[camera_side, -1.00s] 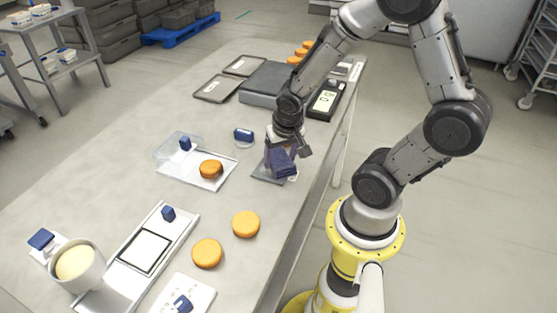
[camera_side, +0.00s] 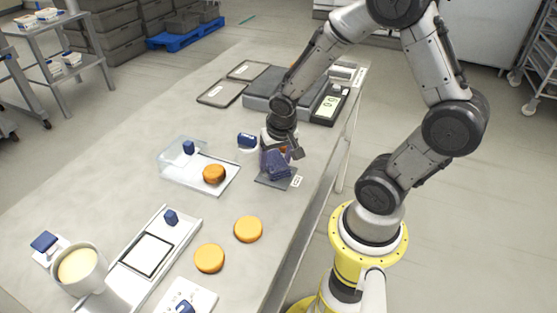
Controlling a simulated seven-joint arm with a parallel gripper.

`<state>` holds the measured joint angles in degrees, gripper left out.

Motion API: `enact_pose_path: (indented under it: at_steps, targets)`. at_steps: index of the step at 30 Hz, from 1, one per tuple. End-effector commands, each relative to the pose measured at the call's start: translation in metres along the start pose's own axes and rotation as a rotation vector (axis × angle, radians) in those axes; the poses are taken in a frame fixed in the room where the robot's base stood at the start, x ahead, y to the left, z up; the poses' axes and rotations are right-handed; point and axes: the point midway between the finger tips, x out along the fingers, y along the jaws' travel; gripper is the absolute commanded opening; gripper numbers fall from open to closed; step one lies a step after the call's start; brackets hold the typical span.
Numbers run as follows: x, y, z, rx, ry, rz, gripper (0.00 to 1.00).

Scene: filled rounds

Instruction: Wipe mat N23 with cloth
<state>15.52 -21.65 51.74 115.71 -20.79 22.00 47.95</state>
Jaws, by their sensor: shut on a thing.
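My gripper (camera_side: 279,151) points down near the table's right edge and is shut on a dark blue cloth (camera_side: 275,166). The cloth hangs bunched below the fingers, over a small dark grey mat (camera_side: 284,182). The mat's front part and a white label on its right show; the cloth and gripper cover the rest. The cloth's lower edge appears at the mat's surface, but I cannot tell for sure whether it touches. The label's lettering is too small to read.
A clear box with a white tray and an orange round (camera_side: 214,174) stands left of the mat. Two orange rounds (camera_side: 248,229) lie in front. A dark grey block (camera_side: 268,91) and a scale-like device (camera_side: 328,104) stand behind. A cup (camera_side: 79,270) is at front left.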

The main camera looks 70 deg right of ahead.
Motion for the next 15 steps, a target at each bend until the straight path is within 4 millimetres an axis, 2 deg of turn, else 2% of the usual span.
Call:
enact_pose_path:
  at_steps: [5, 15]
  targets:
    - [0.0, -0.001, 0.001, -0.001, 0.0, -0.001, 0.3]
    - [-0.005, -0.016, 0.014, -0.002, 0.002, -0.002, 0.3]
